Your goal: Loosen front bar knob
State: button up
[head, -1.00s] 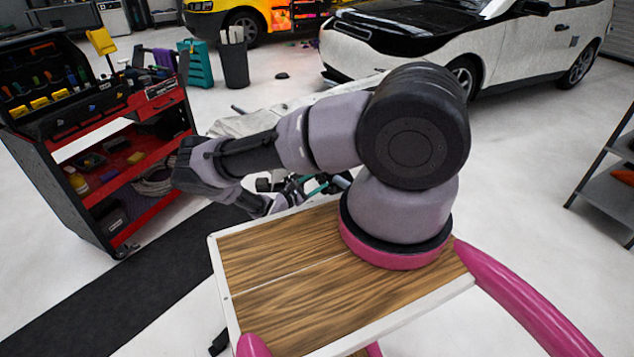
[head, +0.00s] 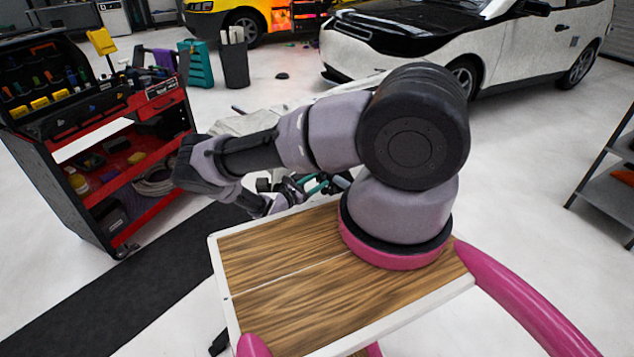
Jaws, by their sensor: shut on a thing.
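My arm reaches left over my wooden top, then bends down and back toward the middle in the head view. My gripper (head: 290,188) is small and partly hidden among dark and teal parts (head: 318,184) just beyond the top's far edge. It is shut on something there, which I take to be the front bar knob. The knob itself is too small and too hidden to make out. The bar cannot be told apart from the other dark parts.
A red and black tool cart (head: 95,150) stands at the left. A white and black car (head: 480,45) is behind, with a dark bin (head: 234,65) and teal case (head: 197,62) farther left. A grey shelf (head: 610,190) stands at the right. Pale floor lies between.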

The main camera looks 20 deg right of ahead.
jog(key=o, duration=1.4)
jog(key=shift+c, duration=0.2)
jog(key=v, duration=1.1)
